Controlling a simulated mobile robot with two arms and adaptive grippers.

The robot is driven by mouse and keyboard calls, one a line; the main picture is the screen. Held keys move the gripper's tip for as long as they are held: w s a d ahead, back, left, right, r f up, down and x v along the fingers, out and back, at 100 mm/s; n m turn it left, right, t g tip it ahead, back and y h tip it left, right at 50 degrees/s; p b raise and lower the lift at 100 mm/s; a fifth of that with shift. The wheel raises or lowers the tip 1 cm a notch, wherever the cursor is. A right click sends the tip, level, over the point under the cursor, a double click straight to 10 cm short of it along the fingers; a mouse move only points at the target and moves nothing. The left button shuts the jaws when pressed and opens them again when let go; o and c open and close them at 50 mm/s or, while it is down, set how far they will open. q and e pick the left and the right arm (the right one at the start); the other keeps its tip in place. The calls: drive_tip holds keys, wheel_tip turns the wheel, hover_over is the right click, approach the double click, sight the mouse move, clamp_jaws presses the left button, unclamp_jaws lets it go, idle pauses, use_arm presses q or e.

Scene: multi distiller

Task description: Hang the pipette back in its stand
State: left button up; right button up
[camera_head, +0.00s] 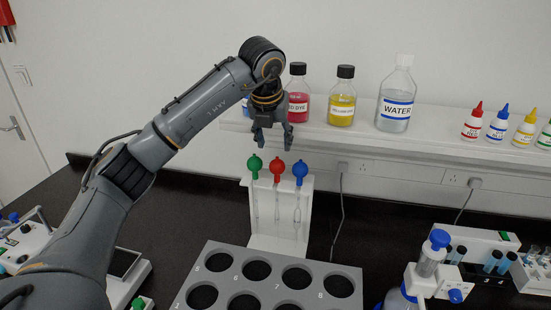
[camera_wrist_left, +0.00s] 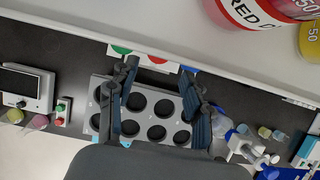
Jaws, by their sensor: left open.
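The white pipette stand (camera_head: 278,244) stands on the dark bench near the wall. Three pipettes hang upright side by side in it: one with a green bulb (camera_head: 254,164), one with a red bulb (camera_head: 276,168) and one with a blue bulb (camera_head: 299,170). My left gripper (camera_head: 273,145) is open and empty, above the stand and just over the red and green bulbs, apart from them. In the left wrist view, the green (camera_wrist_left: 122,49) and red (camera_wrist_left: 157,59) bulbs show beyond the open fingers; the blue one is partly hidden. My right gripper is out of view.
A grey block with round numbered holes (camera_head: 230,266) sits in front of the stand. A wall shelf (camera_head: 350,133) behind carries a red dye bottle (camera_head: 298,95), a yellow bottle (camera_head: 342,100), a water bottle (camera_head: 396,97) and small dropper bottles. Tube racks stand at right.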

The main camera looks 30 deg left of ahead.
use_arm(q)
drive_tip(key=b+v, duration=0.1)
drive_tip(key=v, duration=0.4)
idle(0.5)
